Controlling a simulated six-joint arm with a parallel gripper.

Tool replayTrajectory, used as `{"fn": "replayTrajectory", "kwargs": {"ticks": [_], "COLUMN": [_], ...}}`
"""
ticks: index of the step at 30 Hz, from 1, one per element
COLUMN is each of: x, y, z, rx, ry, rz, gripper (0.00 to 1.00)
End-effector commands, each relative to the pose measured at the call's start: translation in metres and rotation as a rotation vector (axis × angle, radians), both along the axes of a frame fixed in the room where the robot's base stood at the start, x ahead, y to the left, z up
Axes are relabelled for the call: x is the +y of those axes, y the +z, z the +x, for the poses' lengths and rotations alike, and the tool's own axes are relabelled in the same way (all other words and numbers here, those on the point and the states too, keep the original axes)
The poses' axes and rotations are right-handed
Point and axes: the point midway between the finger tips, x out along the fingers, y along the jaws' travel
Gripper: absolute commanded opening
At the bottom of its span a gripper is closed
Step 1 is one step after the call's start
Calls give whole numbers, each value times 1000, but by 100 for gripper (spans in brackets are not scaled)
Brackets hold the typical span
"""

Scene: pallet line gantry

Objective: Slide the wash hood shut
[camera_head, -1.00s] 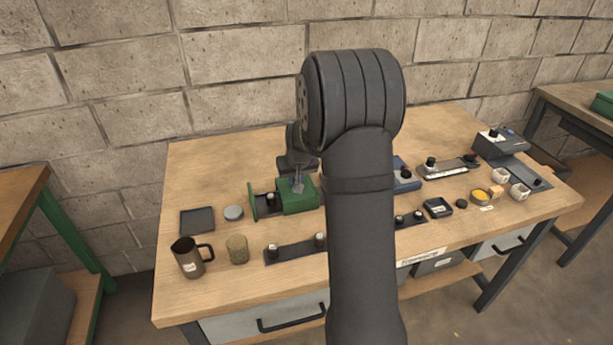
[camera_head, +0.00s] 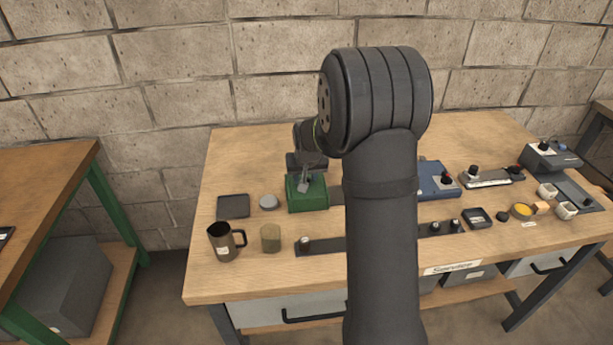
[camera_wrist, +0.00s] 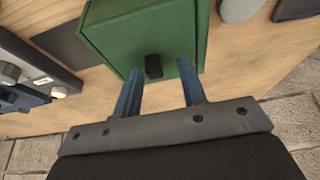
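The green box-shaped wash hood (camera_head: 307,193) sits on the workbench, left of my arm in the head view. Its top shows in the wrist view (camera_wrist: 145,30) with a small black knob (camera_wrist: 153,66) near the edge closest to my gripper. My gripper (camera_wrist: 159,67) is open. Its two blue fingers stand on either side of the knob, with a visible gap on each side. In the head view my gripper (camera_head: 305,183) is over the hood. A dark flat strip (camera_head: 336,195) shows right of the hood, partly hidden by my arm.
A dark tray (camera_head: 233,206), grey disc (camera_head: 269,202), brown jug (camera_head: 223,242) and olive cylinder (camera_head: 270,238) stand left and in front. A blue device (camera_head: 437,181) is right of my arm. A brick wall stands behind.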

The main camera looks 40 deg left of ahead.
Motion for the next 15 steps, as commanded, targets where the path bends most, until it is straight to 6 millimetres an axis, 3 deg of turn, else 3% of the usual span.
{"fn": "replayTrajectory", "kwargs": {"ticks": [8, 15], "x": [-3, -14], "y": [9, 49], "z": [-1, -13], "rx": [-1, -3], "ry": [0, 0], "rz": [0, 2], "gripper": [38, 38]}}
